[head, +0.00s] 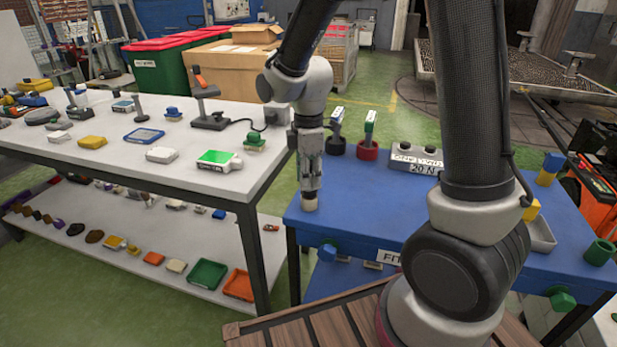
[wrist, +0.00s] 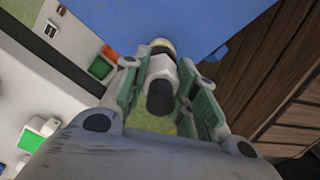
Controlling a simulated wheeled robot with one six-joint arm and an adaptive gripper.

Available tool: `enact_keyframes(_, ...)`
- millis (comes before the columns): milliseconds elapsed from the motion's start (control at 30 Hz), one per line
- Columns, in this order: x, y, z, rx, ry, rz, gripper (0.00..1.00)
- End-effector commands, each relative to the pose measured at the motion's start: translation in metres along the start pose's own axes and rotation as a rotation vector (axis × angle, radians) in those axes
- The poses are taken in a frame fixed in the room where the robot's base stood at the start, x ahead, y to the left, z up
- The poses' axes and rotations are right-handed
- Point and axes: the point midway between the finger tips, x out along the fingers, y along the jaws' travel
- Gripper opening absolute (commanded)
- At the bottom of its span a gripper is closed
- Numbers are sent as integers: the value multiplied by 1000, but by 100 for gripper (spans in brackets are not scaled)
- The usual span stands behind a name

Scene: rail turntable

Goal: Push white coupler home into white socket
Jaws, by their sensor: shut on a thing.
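My gripper (head: 310,184) points down over the left front corner of the blue table. In the wrist view my gripper (wrist: 160,88) is shut on the white coupler (wrist: 161,70), a short white cylinder with a black end, between two green-padded fingers. A pale cream round piece (wrist: 161,46), which looks like the white socket, shows past the coupler's far end, against the blue tabletop. It also shows below the fingertips in the head view (head: 310,204). The coupler looks lined up with it. A dark band lies between them, and I cannot tell how deep the coupler sits.
The blue table (head: 350,221) also bears a black holder (head: 337,148), a red holder (head: 368,151), a grey "20 N" block (head: 417,158) and a green ring (head: 600,252). A white bench (head: 205,133) with several parts stands close on the left.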

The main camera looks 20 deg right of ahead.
Motion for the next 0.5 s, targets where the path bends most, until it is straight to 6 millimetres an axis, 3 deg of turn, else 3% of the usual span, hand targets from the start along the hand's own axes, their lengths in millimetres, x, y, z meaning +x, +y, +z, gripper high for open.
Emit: enact_keyframes(500,-6,0,0,0,0,1,0)
